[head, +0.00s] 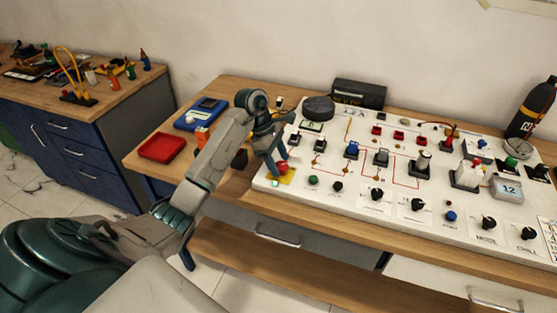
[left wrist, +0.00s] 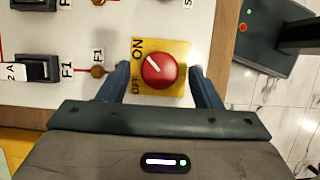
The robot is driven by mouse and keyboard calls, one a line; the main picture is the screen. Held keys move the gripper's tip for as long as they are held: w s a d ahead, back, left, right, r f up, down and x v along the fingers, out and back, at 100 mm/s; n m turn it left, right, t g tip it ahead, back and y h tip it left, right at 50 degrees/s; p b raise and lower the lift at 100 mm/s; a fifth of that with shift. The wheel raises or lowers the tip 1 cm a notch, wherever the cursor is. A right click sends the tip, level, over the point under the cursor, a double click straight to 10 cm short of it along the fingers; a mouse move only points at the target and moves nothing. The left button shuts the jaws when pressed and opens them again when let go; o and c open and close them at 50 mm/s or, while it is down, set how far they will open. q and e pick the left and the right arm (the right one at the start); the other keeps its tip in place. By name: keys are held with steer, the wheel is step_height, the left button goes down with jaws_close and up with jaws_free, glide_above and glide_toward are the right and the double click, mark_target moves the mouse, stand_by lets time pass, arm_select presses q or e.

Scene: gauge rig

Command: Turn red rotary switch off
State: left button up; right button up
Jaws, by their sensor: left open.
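The red rotary switch (left wrist: 159,71) is a round red knob on a yellow plate (left wrist: 178,47) marked ON and OFF. Its white pointer line slants up and left in the left wrist view, toward the ON mark. In the head view the red switch (head: 283,168) sits at the near left corner of the white panel (head: 330,197). My left gripper (head: 277,162) is over it. In the left wrist view the fingers of my left gripper (left wrist: 160,74) are open, one on each side of the knob, with gaps visible. My right gripper is not in view.
The panel carries several black knobs (head: 376,195), a green button (head: 313,180) and a blue switch (head: 352,149) to the right.

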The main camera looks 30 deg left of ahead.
arm_select(q)
steer(key=shift+f, duration=0.15)
steer(key=c, duration=1)
